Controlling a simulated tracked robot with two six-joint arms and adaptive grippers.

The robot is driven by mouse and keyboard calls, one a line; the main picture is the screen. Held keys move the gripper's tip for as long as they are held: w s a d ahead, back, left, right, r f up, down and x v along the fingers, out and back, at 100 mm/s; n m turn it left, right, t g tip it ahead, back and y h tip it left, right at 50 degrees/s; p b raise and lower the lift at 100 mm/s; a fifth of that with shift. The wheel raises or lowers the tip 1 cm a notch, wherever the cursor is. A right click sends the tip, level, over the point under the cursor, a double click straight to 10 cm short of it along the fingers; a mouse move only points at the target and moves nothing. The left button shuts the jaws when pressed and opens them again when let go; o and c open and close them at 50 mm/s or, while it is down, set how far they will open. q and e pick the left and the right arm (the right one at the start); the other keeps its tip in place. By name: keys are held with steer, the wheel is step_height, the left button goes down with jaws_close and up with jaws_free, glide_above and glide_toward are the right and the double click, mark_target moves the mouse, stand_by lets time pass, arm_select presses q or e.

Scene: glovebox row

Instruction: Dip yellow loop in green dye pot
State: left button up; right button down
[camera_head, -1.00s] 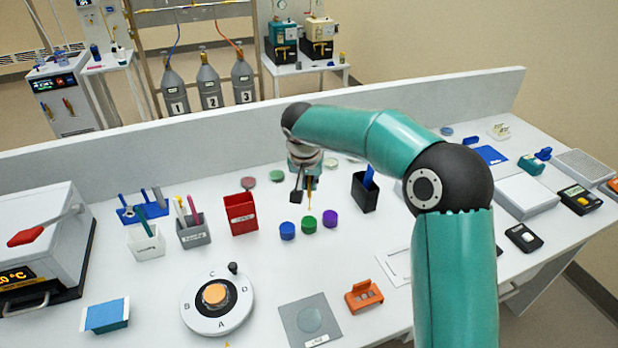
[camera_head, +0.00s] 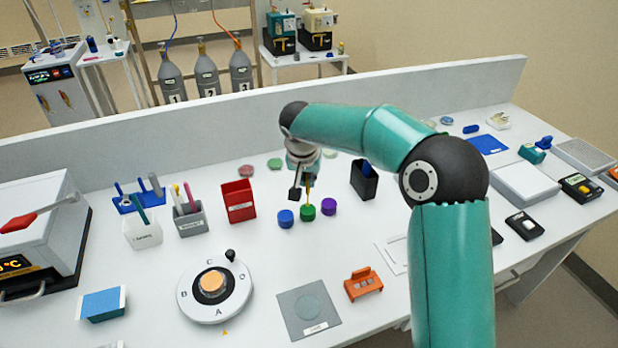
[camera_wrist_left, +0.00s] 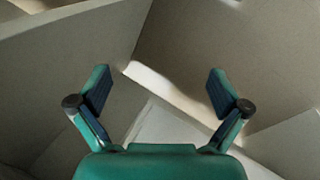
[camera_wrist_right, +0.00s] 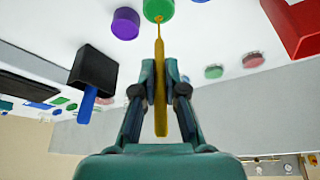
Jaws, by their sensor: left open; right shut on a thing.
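The green dye pot (camera_head: 308,213) stands between the blue pot (camera_head: 286,218) and the purple pot (camera_head: 328,206). My right gripper (camera_head: 304,187) is just above the green pot, shut on the yellow loop (camera_head: 309,193), which points down. In the right wrist view the loop (camera_wrist_right: 159,75) is between the fingers, and its tip overlaps the green pot (camera_wrist_right: 162,8). I cannot tell how deep the tip sits in the dye. My left gripper (camera_wrist_left: 160,95) is open and empty in the left wrist view, and out of the head view.
A red holder (camera_head: 239,203) stands left of the pots and a black holder (camera_head: 364,185) with a blue item stands to the right. A round dial (camera_head: 238,300) and an orange rack (camera_head: 362,285) lie nearer the front. A low wall (camera_head: 150,145) runs along the back.

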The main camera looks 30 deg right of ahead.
steer(key=shift+f+b, duration=0.6)
steer(key=shift+b, duration=0.1)
stand_by(1.8)
steer(key=shift+r, duration=0.1)
steer(key=shift+r+p, duration=2.4)
steer(key=shift+r, duration=1.15)
steer(key=shift+f, duration=0.1)
